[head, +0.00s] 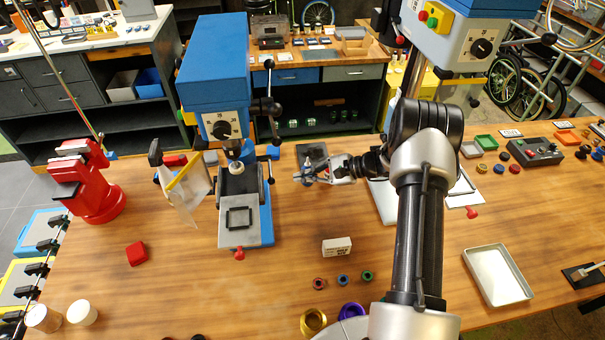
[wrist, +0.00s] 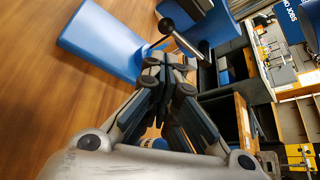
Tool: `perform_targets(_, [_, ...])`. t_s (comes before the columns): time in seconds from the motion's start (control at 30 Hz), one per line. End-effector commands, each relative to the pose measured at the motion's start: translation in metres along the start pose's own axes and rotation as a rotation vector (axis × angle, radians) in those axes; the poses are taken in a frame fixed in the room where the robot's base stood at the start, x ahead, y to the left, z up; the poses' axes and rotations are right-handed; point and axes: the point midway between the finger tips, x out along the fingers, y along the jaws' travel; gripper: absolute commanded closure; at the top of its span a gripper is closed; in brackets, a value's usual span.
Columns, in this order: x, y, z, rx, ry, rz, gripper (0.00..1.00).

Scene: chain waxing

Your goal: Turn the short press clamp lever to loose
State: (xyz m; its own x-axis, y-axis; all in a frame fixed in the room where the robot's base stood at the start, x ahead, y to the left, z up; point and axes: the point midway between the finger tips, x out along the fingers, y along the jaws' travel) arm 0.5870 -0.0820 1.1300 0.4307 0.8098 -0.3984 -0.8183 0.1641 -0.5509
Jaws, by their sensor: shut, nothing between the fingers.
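The short blue drill press (head: 214,75) stands at the left of the bench on a blue base (head: 265,222). A small lever with a dark knob (head: 269,160) shows at its right side, near the column. In the wrist view, a silver lever with a black ball end (wrist: 168,26) lies just beyond my fingertips, beside the blue base plate (wrist: 88,35). I cannot tell for sure that both are the clamp lever, or whether my gripper touches it. My gripper (head: 305,177) points left toward the press, to the right of it. Its fingers (wrist: 168,64) are shut and empty.
A taller press (head: 440,50) stands to the right, behind my arm. A clear guard (head: 185,190) hangs left of the short press. A dark plate (head: 312,152) lies behind my gripper.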

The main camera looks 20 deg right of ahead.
Motion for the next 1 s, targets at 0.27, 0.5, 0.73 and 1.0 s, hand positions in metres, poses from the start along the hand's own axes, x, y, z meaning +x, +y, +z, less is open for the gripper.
perform_targets(0.27, [0.051,0.001,0.001,0.001,-0.001,0.003,1.00])
perform_targets(0.5, [0.072,0.001,0.000,0.001,0.001,0.003,1.00])
perform_targets(0.73, [0.074,0.001,0.000,0.001,0.002,0.002,1.00])
perform_targets(1.0, [0.073,0.000,0.001,0.013,0.002,0.009,1.00])
